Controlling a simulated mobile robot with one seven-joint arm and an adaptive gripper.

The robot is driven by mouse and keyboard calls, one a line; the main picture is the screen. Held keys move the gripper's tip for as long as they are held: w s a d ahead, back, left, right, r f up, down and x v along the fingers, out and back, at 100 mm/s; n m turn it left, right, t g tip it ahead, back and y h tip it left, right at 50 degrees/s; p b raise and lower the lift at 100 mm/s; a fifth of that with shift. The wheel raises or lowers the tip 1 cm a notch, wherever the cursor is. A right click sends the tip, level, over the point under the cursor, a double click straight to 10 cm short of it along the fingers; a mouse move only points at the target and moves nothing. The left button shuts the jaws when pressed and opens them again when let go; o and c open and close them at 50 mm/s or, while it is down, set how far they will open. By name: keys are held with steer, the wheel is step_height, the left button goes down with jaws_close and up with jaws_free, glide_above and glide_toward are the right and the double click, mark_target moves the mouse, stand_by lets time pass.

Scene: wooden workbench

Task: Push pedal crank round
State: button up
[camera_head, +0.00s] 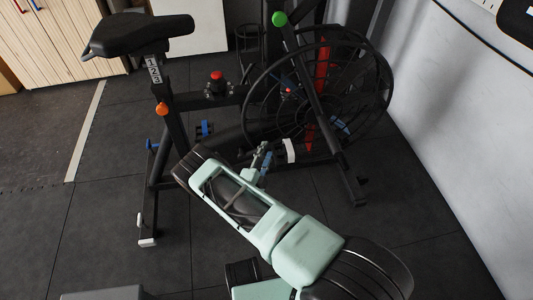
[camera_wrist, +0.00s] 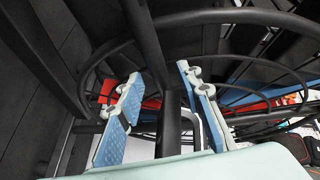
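The exercise bike (camera_head: 225,98) has a large round fan cage (camera_head: 318,85) at its front. A whitish piece (camera_head: 290,150) low beside the cage may be part of the pedal crank; I cannot tell for sure. My gripper (camera_head: 262,160) is low beside the bike, just left of that piece. In the wrist view my gripper (camera_wrist: 166,108) has its two blue-padded fingers apart. My arm hides part of the lower frame.
The black seat (camera_head: 140,32) is at upper left, with an orange knob (camera_head: 162,109) on its post. Dark frame tubes and cage rings are close around my fingers. A white wall (camera_head: 450,130) stands at right. The dark floor (camera_head: 105,215) is clear at left.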

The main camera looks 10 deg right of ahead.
steer(key=shift+w+d, duration=0.2)
steer(key=shift+w, duration=0.2)
steer(key=shift+c, duration=0.5)
jaws_close()
